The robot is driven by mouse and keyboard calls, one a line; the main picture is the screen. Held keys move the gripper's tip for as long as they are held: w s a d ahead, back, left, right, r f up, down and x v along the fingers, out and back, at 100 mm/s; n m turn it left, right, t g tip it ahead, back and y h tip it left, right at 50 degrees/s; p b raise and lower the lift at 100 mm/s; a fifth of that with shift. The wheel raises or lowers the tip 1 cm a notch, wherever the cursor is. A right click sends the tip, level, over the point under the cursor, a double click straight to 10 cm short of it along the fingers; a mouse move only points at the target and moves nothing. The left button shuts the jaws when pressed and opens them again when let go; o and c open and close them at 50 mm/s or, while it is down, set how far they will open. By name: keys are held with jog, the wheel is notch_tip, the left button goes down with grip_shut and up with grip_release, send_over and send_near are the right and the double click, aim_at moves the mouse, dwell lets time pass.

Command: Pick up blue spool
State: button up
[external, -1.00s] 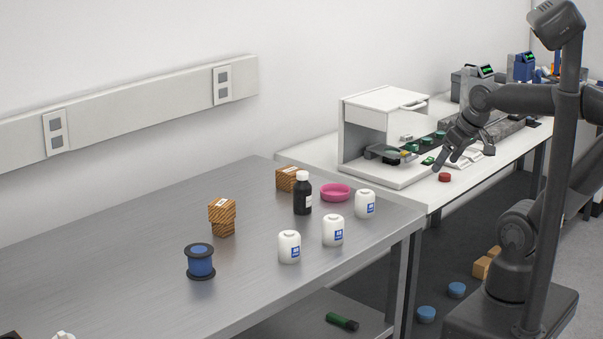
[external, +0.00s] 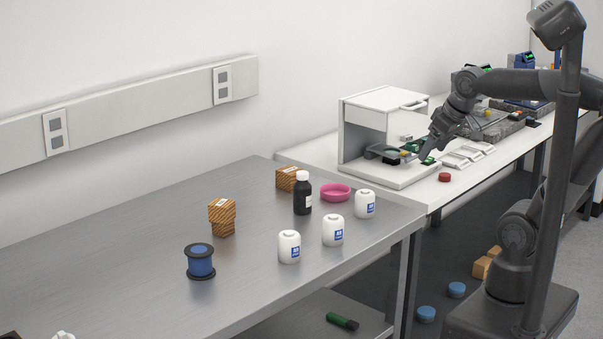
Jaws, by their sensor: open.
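The blue spool (external: 200,263) stands upright on the grey metal table (external: 120,265), toward its front left. It has black flanges at top and bottom and blue winding between them. My gripper (external: 426,154) is open and empty, in the air in front of the white instrument on the far bench. It is well apart from the spool, up and to the right of it in the picture.
Striped boxes (external: 222,217), a black bottle (external: 303,193), a pink dish (external: 335,193) and white jars (external: 289,246) stand right of the spool. The white instrument (external: 385,125) and a red cap (external: 444,177) are on the white bench. The table left of the spool is mostly clear.

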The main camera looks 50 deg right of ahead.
jog(key=w+a+r+n+g+y, duration=0.1)
jog(key=w+a+r, duration=0.2)
jog(key=w+a, duration=0.4)
jog(key=w+a+r+n+g, duration=0.1)
jog(key=w+a+r, duration=0.3)
jog(key=w, duration=0.5)
jog(key=n+g, duration=0.2)
jog(key=n, duration=0.2)
send_over(200, 250)
jog(key=d, duration=0.1)
jog(key=f, duration=1.7)
jog(key=shift+s, duration=0.2)
jog(key=f, duration=0.4)
jog(key=shift+w+a+f, duration=0.15)
jog(key=shift+a+f, duration=0.1)
jog(key=shift+f, duration=0.1)
jog(key=shift+w+a+f, duration=0.15)
jog(key=shift+f, duration=1.45)
jog(key=shift+w+a+f, duration=0.1)
jog(key=shift+a+f, duration=0.05)
jog(key=shift+f, duration=1.4)
